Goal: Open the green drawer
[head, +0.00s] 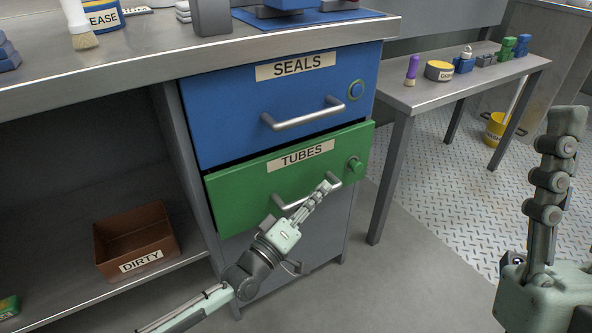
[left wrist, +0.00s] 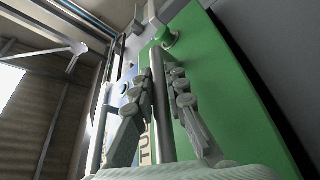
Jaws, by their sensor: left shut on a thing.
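The green drawer (head: 236,200), labelled TUBES, sits below the blue drawer in the cabinet. Its front looks nearly flush; I cannot tell whether it stands slightly out. Its grey bar handle (head: 284,203) runs across the front, with a green round knob (head: 355,165) at the right. My left gripper (head: 319,193) is shut on the handle near its right end. In the left wrist view the handle (left wrist: 160,105) passes between the two fingers, with the green front (left wrist: 225,100) behind. My right gripper (head: 557,180) is at the right edge, away from the drawer and partly cut off.
The blue SEALS drawer (head: 222,122) is directly above, under the steel worktop (head: 130,58). A brown DIRTY bin (head: 162,228) stands on the lower shelf at left. A side table (head: 435,92) with several small items stands at right. The floor in front is clear.

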